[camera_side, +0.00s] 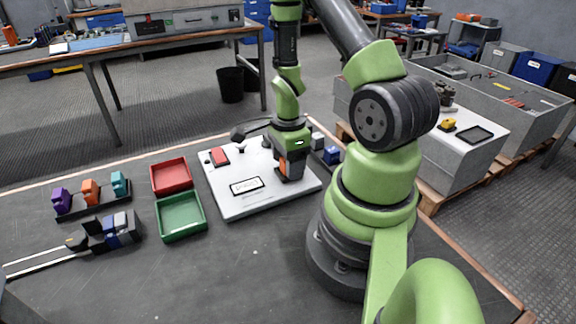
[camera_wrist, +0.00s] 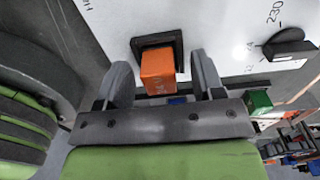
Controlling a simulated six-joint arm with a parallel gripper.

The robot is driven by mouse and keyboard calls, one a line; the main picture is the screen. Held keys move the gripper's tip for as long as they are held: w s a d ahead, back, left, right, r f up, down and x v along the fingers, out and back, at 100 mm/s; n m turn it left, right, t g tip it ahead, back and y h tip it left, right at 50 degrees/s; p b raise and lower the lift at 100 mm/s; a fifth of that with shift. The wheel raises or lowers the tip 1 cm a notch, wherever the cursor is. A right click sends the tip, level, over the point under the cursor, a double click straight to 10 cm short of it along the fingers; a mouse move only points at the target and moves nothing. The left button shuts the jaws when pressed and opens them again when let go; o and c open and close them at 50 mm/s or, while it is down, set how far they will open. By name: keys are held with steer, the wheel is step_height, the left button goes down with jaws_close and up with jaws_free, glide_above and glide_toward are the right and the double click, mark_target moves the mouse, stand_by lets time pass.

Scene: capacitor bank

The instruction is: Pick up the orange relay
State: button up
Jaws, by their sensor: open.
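The orange relay (camera_wrist: 158,72) sits in a black square socket (camera_wrist: 151,43) on the white panel (camera_side: 228,203). It also shows in the side view (camera_side: 284,166), partly hidden by my gripper (camera_side: 291,165). My gripper is open and points down over the relay. In the wrist view its two grey fingers (camera_wrist: 161,75) stand on either side of the relay, with a gap at each side. Another orange block (camera_side: 90,191) stands in a rack at the left, between a purple block (camera_side: 62,200) and a teal block (camera_side: 120,184).
A red tray (camera_side: 171,191) and a green tray (camera_side: 181,238) lie left of the panel. The panel carries a red part (camera_side: 219,156), a label plate (camera_side: 246,186) and a dark knob (camera_wrist: 290,45). A blue block (camera_side: 331,155) stands behind it. The front table area is clear.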

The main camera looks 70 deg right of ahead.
steer(key=shift+c, duration=0.3)
steer(key=c, duration=0.9)
steer(key=shift+c, duration=0.2)
steer(key=shift+r, duration=0.15)
